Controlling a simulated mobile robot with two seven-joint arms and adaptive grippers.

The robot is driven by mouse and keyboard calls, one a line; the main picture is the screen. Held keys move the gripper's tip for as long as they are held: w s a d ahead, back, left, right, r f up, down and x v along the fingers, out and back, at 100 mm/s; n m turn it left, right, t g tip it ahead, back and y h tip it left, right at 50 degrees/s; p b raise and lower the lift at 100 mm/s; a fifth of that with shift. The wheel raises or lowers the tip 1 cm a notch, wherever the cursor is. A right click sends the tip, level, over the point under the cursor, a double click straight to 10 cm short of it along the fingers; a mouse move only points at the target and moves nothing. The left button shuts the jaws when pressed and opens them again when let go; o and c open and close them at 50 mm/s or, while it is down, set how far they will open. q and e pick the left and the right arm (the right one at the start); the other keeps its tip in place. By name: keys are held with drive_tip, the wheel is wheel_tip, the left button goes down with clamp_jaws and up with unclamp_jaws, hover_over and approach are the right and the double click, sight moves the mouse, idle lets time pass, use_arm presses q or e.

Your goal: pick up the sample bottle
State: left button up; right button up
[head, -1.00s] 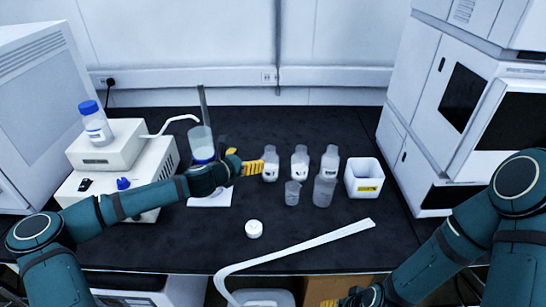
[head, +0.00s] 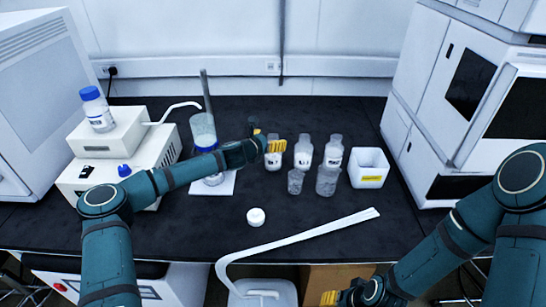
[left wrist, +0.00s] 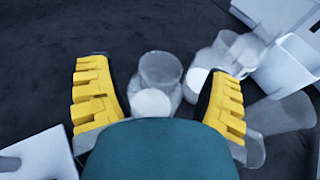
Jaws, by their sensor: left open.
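Several clear labelled bottles with white contents stand in a row on the black bench: a left one (head: 272,163), a middle one (head: 303,153) and a right one (head: 333,154). Which is the sample bottle I cannot tell. My left gripper (head: 273,144) is at the left bottle and hides its upper part. In the left wrist view, the open yellow fingers of this gripper (left wrist: 165,72) have one clear bottle (left wrist: 160,68) between them, with gaps visible. Another bottle (left wrist: 198,80) is close by the right finger. My right gripper (head: 336,298) is low at the front edge, partly cut off.
Two clear cups, one small (head: 295,182) and one larger (head: 327,182), stand in front of the bottles. A white bin (head: 369,168) is right of them. A stand with a glass vessel (head: 203,132) is left. A white cap (head: 256,217) lies on clear bench in front.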

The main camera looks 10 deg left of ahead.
use_arm(q)
drive_tip(key=shift+x, duration=0.9)
drive_tip(key=shift+r, duration=0.1)
clamp_jaws()
